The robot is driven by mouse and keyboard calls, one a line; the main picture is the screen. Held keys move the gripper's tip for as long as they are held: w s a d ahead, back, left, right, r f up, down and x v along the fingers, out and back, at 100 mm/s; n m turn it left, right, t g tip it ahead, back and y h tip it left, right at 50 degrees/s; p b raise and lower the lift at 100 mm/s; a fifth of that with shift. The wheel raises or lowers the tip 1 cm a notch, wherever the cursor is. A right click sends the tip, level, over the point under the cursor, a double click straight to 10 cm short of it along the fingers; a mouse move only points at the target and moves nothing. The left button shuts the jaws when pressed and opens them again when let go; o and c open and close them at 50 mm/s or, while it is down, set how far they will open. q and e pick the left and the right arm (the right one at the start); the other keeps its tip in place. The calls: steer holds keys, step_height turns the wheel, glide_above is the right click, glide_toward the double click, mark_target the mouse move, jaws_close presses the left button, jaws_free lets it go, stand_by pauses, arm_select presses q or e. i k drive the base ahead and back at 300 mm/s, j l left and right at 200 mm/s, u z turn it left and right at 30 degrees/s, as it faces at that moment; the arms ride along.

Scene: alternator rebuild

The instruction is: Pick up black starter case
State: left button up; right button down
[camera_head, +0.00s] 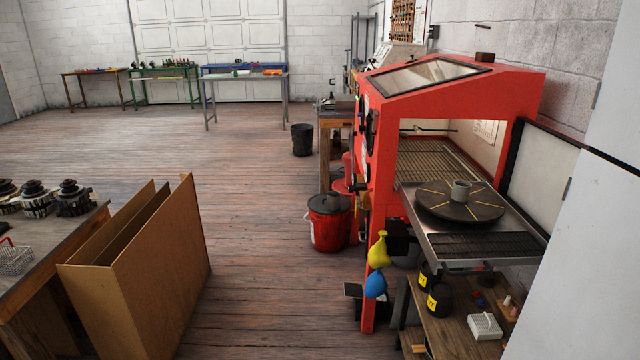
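I cannot single out the black starter case with certainty. Several black-topped metal units stand on the wooden bench (48,238) at the left edge, among them a near unit (73,199) and one beside it (36,199). Neither of my grippers is in view.
Upright brown panels (160,270) stand beside the left bench. A wire basket (14,259) is on that bench. A red bucket (329,222) and a black bin (302,139) stand on the floor. The cabinet's turntable tray (480,263) sticks out at right. The middle floor is clear.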

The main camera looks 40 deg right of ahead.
mark_target(461, 189)
steer(key=z, duration=1.95)
steer(key=i+j+z, duration=0.35)
steer(key=i+j, duration=0.3)
steer(key=i+j+z, duration=0.4)
steer(key=i+j, duration=0.3)
steer(key=j, duration=0.2)
